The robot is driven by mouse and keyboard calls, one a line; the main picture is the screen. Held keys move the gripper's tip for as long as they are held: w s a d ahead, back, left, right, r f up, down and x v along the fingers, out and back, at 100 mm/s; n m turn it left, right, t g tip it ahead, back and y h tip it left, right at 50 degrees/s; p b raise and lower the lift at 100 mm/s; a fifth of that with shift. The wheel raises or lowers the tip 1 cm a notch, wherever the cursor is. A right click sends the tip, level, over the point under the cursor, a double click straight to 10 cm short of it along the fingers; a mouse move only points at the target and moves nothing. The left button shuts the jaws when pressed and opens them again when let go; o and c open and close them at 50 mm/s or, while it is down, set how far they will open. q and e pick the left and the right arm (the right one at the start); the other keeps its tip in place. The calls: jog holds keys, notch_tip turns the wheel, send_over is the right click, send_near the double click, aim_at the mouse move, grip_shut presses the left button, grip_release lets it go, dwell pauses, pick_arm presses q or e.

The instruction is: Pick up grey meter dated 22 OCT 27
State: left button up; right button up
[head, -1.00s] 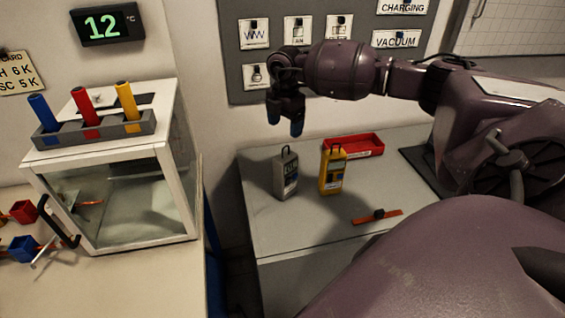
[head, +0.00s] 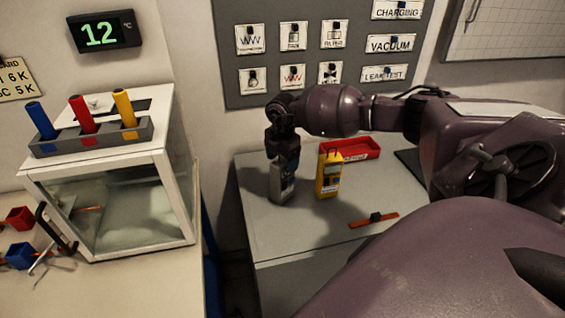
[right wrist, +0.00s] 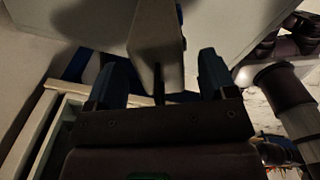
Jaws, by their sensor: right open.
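The grey meter (head: 281,191) stands upright on the grey table (head: 300,232), left of a yellow meter (head: 328,175). Its date is too small to read. My right gripper (head: 284,160) is directly above the grey meter, pointing down, and hides its top part. In the right wrist view, the grey meter (right wrist: 157,40) reaches in between the two open fingers of the right gripper (right wrist: 160,85), with gaps visible on both sides. My left gripper is not in view.
A red tray (head: 358,150) lies behind the yellow meter. An orange bar with a black knob (head: 375,219) lies near the table's front. At left stands a glass-fronted box (head: 110,205) with a rack of coloured tubes on top.

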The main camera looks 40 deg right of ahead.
jog(key=shift+f, duration=0.1)
jog(key=shift+c, duration=0.4)
grip_shut()
